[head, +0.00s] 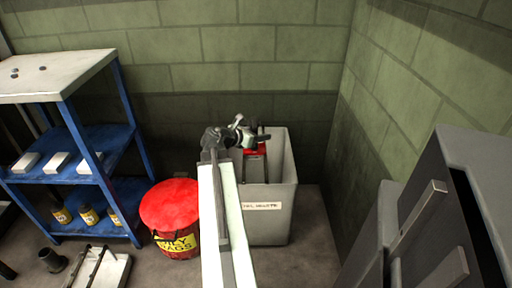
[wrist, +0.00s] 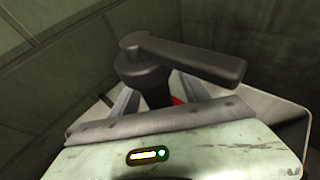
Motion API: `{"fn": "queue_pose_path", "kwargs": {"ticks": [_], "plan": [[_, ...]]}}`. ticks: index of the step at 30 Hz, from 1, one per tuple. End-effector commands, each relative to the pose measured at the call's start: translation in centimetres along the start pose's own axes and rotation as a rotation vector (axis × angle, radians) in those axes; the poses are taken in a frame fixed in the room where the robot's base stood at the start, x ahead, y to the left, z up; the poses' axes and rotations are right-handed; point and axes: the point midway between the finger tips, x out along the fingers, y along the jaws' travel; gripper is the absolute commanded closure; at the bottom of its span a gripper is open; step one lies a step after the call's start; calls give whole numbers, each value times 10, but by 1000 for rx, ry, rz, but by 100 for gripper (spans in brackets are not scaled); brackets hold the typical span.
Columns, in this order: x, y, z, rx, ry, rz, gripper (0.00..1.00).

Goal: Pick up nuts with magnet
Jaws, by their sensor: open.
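My gripper (head: 250,137) is open above the mouth of the grey bin in the head view. Several small dark pieces, perhaps nuts, lie on the white top of the blue shelf; one nut-like piece (head: 42,68) is at its middle. A red and grey object (head: 256,152) shows inside the bin just below my gripper; I cannot tell if it is the magnet. In the wrist view a dark post with a lever (wrist: 185,60) stands ahead, with a bit of red behind it. My fingertips are not clear there, and I see nothing surely held.
The grey bin (head: 270,222) stands in the corner by the green block wall. A red lidded can (head: 170,203) is left of it. The blue shelf (head: 93,180) holds white boxes and yellow-labelled jars. A dark grey cabinet (head: 432,230) is close at right.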

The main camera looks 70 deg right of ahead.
Motion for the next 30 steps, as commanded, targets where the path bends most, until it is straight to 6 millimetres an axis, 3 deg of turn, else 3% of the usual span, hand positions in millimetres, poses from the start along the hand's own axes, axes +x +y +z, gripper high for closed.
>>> {"fn": "queue_pose_path", "kwargs": {"ticks": [7, 13, 30], "plan": [[3, 4, -2, -2, 0, 7, 47], [2, 4, -2, -2, 0, 7, 100], [3, 4, -2, -2, 1, 6, 100]]}}
